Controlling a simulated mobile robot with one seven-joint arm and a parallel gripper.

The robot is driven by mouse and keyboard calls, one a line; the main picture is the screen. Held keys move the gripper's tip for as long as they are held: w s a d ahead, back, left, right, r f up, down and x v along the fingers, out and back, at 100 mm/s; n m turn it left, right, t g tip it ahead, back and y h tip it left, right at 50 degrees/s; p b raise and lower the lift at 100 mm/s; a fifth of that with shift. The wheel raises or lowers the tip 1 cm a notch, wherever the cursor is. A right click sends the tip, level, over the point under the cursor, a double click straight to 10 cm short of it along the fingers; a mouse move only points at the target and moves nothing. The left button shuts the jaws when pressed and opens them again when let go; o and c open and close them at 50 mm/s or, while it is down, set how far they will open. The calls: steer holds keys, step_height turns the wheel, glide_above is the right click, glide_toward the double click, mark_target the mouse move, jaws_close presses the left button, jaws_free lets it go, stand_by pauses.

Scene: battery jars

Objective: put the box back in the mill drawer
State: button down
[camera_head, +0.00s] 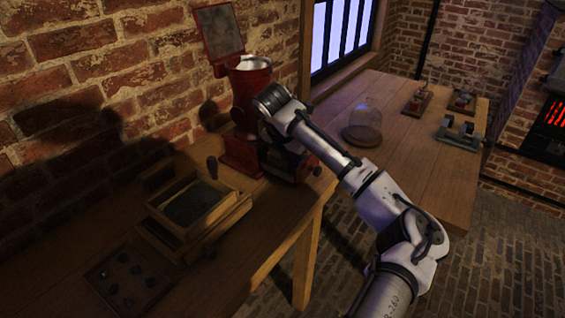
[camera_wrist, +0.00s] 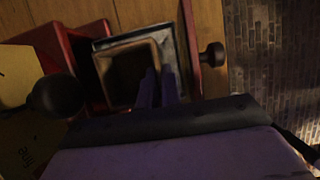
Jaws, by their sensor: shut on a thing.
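The red mill (camera_head: 248,88) stands on the wooden bench against the brick wall. Its pulled-out drawer shows in the wrist view, with a front (camera_wrist: 205,35) bearing a dark round knob (camera_wrist: 212,54). A small open box (camera_wrist: 103,73) with a pale, thin rim lies within the drawer's outline, between the red mill body and the drawer front. My gripper (camera_wrist: 158,84) is shut on the box's wall nearest the drawer front. Whether the box rests on the drawer floor or hangs slightly above it, I cannot tell. In the head view, my wrist hides most of the drawer and box.
A glass dome (camera_head: 362,122) and small instruments stand on the table at right. In the wrist view, a dark knob (camera_wrist: 57,96) is close at left.

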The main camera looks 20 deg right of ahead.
steer(key=shift+f, duration=0.25)
steer(key=shift+w+f, duration=0.1)
steer(key=shift+f, duration=0.1)
steer(key=shift+d+r, duration=0.1)
steer(key=c, duration=2)
jaws_free()
steer(key=shift+f, duration=0.2)
steer(key=o, duration=0.4)
steer(key=shift+f+b, duration=0.1)
steer(key=shift+b, duration=0.6)
steer(key=b+v, duration=0.1)
steer(key=v, duration=0.6)
steer(key=b+v, duration=0.1)
steer(key=v, duration=0.6)
steer(key=shift+d, duration=0.25)
